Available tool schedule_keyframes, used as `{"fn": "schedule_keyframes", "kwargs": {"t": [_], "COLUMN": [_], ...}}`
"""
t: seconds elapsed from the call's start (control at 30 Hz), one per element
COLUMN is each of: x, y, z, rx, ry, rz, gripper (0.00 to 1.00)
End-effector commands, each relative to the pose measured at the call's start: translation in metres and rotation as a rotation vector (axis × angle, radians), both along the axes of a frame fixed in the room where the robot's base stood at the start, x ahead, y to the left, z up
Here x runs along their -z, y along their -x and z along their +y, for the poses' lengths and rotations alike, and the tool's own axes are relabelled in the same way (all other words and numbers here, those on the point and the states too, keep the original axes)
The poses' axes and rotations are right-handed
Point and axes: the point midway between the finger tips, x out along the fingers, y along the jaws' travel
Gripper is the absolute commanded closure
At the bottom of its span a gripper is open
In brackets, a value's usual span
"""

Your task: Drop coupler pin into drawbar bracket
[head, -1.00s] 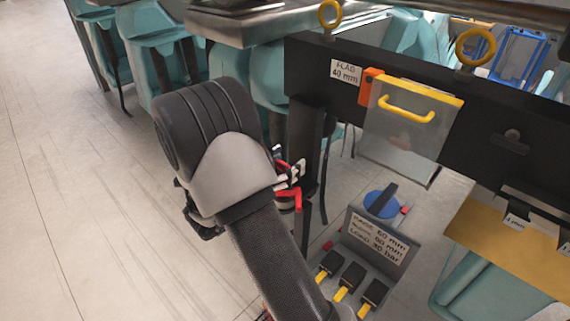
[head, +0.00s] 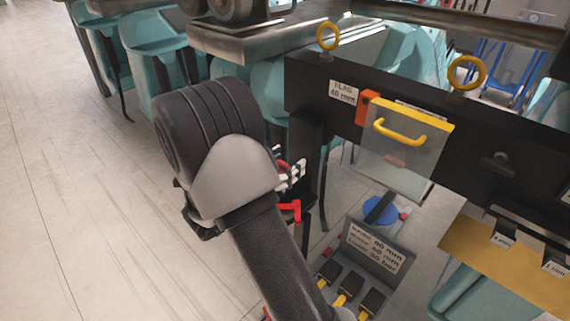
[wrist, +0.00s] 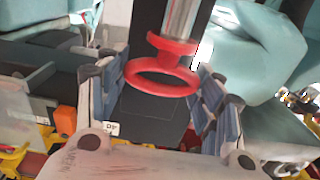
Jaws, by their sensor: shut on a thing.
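The coupler pin, with a red ring handle (wrist: 160,84) and a bright metal shaft (wrist: 182,18), shows in the wrist view. My gripper (wrist: 160,100) is shut on it, with a blue-grey finger on each side of the red ring. In the head view my gripper (head: 288,178) is mostly hidden behind my wrist, and a red part (head: 290,210) shows below it. A black upright (head: 306,140) stands just right of my gripper, under the dark beam. I cannot tell whether it is the drawbar bracket. The pin's tip is out of view.
The dark beam (head: 462,143) carries yellow eyebolts and a clear panel with a yellow handle (head: 398,133). A grey labelled box (head: 374,246) with black and yellow levers stands below right. Teal seats (head: 155,45) are behind. The floor at left is clear.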

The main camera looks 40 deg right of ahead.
Motion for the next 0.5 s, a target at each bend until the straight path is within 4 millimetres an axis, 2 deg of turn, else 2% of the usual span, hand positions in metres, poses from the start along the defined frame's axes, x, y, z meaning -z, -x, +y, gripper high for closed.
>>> {"fn": "schedule_keyframes", "kwargs": {"t": [0.5], "x": [-0.029], "y": [0.0], "z": [0.0], "rx": [0.0], "ry": [0.002], "rz": [-0.002], "gripper": [0.75]}}
